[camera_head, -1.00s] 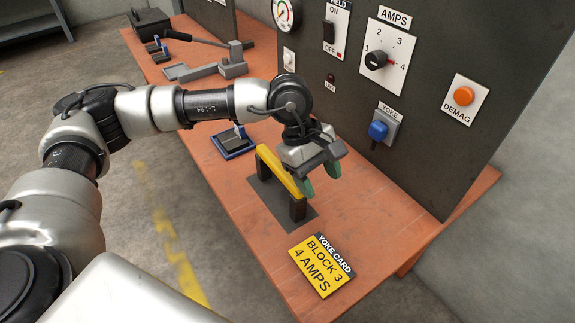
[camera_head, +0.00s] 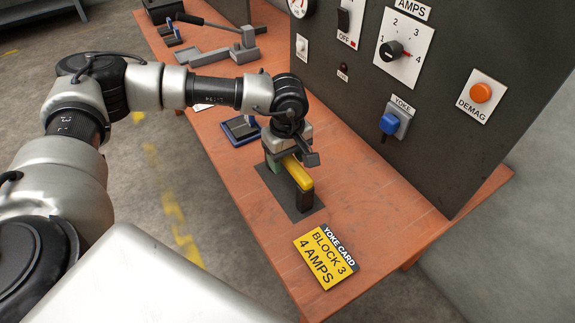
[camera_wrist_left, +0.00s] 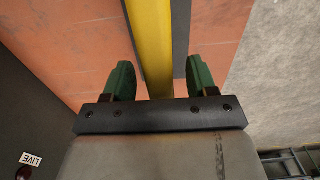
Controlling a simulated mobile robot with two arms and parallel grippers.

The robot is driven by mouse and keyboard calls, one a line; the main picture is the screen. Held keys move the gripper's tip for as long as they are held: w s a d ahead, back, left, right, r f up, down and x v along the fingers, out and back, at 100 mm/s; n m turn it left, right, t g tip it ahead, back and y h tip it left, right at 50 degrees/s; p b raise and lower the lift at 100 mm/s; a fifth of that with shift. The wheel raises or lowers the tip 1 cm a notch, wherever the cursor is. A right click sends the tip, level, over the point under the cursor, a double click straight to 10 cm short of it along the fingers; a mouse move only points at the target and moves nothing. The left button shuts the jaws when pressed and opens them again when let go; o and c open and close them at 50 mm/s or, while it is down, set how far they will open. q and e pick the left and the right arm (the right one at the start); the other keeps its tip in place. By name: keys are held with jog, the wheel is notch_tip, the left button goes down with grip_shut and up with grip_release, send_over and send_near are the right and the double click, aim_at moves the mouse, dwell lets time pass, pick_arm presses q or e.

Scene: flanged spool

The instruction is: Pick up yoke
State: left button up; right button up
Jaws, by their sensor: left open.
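The yoke (camera_head: 299,173) is a yellow bar with dark end legs, standing on a dark grey mat (camera_head: 313,212) on the orange-brown bench. My left gripper (camera_head: 286,165) is over the yoke's far part and hides some of it. In the left wrist view the yellow bar (camera_wrist_left: 153,45) runs between the two green fingertips (camera_wrist_left: 160,78), with a gap to each side. The left gripper is open around the bar, and I cannot tell exactly how low the fingers reach. My right gripper is not in view.
The yoke card (camera_head: 326,255) lies near the bench's front, reading block 3, 4 amps. A dark panel (camera_head: 440,150) with an amps dial (camera_head: 392,50), a blue yoke plug (camera_head: 389,123) and an orange demag button (camera_head: 481,93) stands right. A blue-edged tray (camera_head: 240,130) lies behind the yoke.

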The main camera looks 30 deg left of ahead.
pick_arm(q)
jog(key=shift+f, duration=0.85)
grip_shut()
jog(key=shift+w+r, duration=0.15)
